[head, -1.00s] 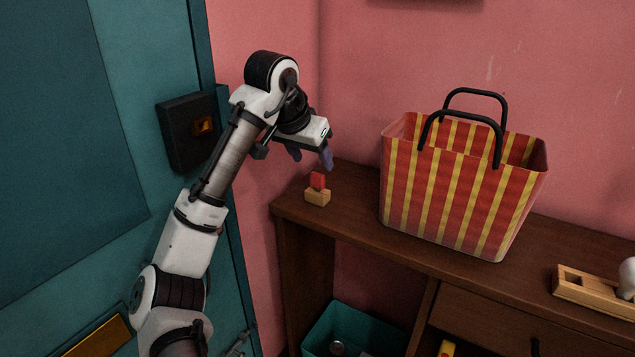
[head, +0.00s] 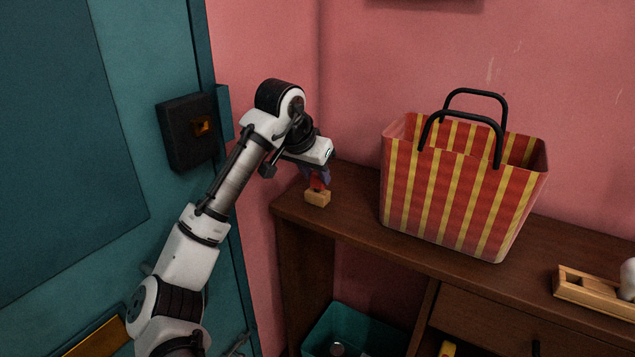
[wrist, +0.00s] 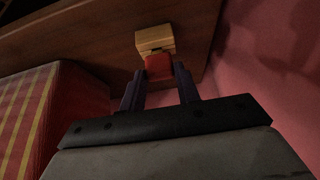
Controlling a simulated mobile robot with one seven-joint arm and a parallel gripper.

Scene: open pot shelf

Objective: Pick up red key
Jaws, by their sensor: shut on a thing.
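The red key (head: 317,184) stands at the left end of the brown wooden shelf top, at a small light wooden block (head: 317,198). In the wrist view the red key (wrist: 158,66) shows between the fingertips, with the wooden block (wrist: 155,39) just beyond it. My gripper (head: 315,178) reaches down from above and is shut on the red key. Its fingers (wrist: 160,82) lie on either side of the key in the wrist view. The key's lower part is hidden, so I cannot tell whether it still sits in the block.
A red and yellow striped bag (head: 450,190) with black handles stands right of the key on the shelf top (head: 350,205). A wooden holder (head: 595,292) is at far right. A teal bin (head: 350,325) sits below. A teal door (head: 60,130) is at left.

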